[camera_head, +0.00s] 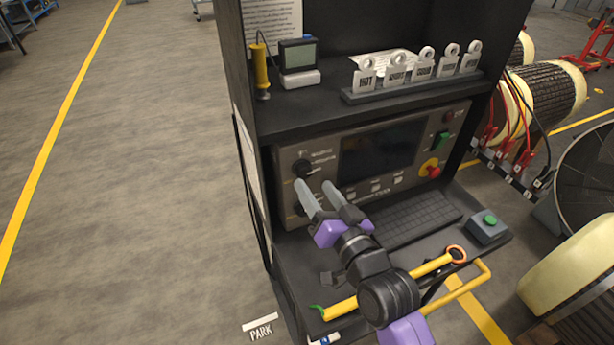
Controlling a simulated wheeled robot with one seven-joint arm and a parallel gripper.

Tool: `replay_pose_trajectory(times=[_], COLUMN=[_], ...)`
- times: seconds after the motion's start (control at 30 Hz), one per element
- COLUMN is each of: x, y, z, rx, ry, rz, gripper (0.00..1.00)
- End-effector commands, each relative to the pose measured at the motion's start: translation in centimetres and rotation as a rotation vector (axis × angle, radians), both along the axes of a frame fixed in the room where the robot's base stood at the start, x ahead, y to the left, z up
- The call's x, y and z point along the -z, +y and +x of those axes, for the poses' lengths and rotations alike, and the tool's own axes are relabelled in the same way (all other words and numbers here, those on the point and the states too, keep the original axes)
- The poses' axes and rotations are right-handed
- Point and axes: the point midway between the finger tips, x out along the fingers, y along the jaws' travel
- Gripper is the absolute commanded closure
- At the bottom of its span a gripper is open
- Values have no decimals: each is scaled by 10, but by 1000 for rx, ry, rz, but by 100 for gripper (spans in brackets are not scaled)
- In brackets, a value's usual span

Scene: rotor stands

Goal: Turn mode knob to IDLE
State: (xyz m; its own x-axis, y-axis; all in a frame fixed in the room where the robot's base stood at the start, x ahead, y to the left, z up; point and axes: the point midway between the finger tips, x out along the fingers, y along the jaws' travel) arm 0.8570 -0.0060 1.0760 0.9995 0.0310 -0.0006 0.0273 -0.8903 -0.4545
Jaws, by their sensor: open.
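The control panel (290,155) is a grey face set into a black cabinet. A black round knob (301,168) is on its left side, with small labels beside it that are too small to read. A second dark knob (299,208) shows lower down, partly hidden behind a finger. I cannot tell which is the mode knob or where either points. My gripper (314,184), with two grey fingers on purple mounts, is open in front of the panel's left side. Its fingertips appear just below the upper knob. I cannot tell whether they touch anything.
A dark screen (380,149), a green switch (440,141) and a red stop button (430,167) are on the panel. A keyboard (415,219) lies on the ledge below. A yellow tool (341,309) and a green-button box (488,227) also lie there. Tags (394,75) stand on the shelf above.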

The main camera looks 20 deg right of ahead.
Motion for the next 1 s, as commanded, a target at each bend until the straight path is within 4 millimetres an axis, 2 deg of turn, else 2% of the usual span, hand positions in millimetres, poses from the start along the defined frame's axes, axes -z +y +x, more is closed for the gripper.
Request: replay_pose_trajectory(times=[0.1, 0.3, 0.67, 0.93, 0.97, 1.0], x=[-3, -2, 0, 0, 0, 0], y=[1, 2, 2, 2, 2, 2], z=[20, 41, 46, 46, 46, 46], rx=[-1, 0, 0, 0, 0, 0], ry=[0, -1, 0, 0, 0, 0], rz=[0, 0, 0, 0, 0, 0], gripper=[44, 44, 44, 95, 100, 100])
